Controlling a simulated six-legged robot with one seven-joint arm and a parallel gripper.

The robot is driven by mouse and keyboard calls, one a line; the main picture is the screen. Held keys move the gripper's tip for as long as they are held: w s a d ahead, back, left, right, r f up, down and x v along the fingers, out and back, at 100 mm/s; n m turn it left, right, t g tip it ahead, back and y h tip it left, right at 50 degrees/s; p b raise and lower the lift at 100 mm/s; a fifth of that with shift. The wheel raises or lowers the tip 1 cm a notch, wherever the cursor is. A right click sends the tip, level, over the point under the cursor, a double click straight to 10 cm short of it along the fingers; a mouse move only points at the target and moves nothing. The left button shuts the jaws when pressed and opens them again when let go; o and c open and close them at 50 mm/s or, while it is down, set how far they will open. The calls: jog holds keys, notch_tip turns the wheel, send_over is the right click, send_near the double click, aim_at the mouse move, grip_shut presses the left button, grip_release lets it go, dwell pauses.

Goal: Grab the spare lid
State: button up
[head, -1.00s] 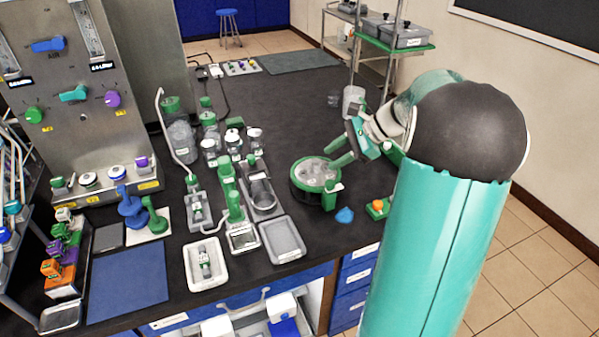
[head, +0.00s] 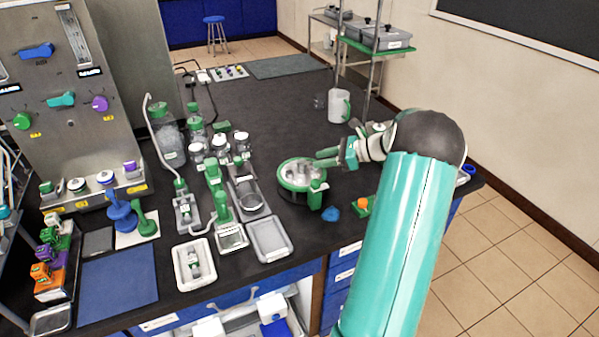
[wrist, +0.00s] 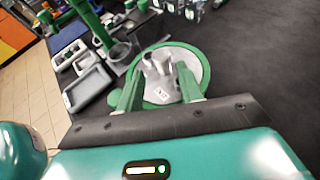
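What looks like the spare lid (head: 302,174), a grey disc with several raised ports, sits in a round green-rimmed holder (head: 287,186) on the dark bench. My gripper (head: 322,158) is at the right side of this lid in the head view. In the wrist view the lid (wrist: 160,76) shows its silver ports and a small white label, within the green ring (wrist: 203,62). My gripper (wrist: 159,72) is open, with one green finger on each side of the port cluster. I cannot tell whether the fingers touch it.
A blue lump (head: 331,213) and an orange-topped green piece (head: 362,205) lie near the bench edge. Grey trays (head: 270,240) and bottles (head: 167,140) stand to the left. A white mug (head: 339,106) stands behind my gripper.

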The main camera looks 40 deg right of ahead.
aim_at(304, 161)
jog(key=x, duration=0.8)
jog(key=shift+w+a+f, duration=0.1)
jog(key=shift+w, duration=0.25)
grip_shut()
